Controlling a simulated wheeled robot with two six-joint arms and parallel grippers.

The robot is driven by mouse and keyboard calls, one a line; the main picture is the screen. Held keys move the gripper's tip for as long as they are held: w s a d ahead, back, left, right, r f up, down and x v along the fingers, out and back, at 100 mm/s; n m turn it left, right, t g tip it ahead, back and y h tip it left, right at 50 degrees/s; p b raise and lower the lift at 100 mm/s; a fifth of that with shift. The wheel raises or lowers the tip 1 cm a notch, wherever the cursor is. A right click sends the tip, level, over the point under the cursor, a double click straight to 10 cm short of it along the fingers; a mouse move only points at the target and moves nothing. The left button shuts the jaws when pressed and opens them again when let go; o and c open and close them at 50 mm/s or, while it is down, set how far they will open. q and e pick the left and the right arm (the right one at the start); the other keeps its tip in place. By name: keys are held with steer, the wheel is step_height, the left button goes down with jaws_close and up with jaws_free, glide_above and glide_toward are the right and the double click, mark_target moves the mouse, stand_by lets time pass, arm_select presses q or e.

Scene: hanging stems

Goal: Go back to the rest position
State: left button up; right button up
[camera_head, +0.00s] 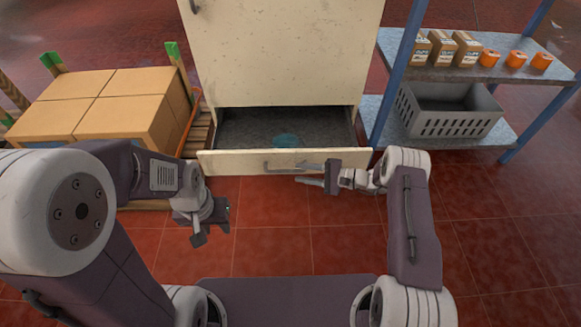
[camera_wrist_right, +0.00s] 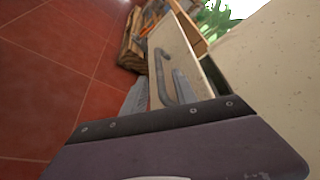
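The cream cabinet (camera_head: 280,60) has its bottom drawer (camera_head: 225,162) pulled open. My left gripper (camera_head: 213,222) hangs over the red floor, left of and in front of the drawer. Its fingers look apart and empty.
Cardboard boxes (camera_head: 125,95) stand on a pallet at the left. At the right, a blue-framed shelf (camera_head: 400,75) holds small cartons (camera_head: 440,48), orange items (camera_head: 516,59) and a grey crate (camera_head: 450,120). Red tiled floor is clear in front of the drawer.

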arm_select(q)
steer(key=shift+r+p, duration=0.3)
steer(key=shift+r, duration=0.35)
arm_select(e)
steer(key=v, duration=0.3)
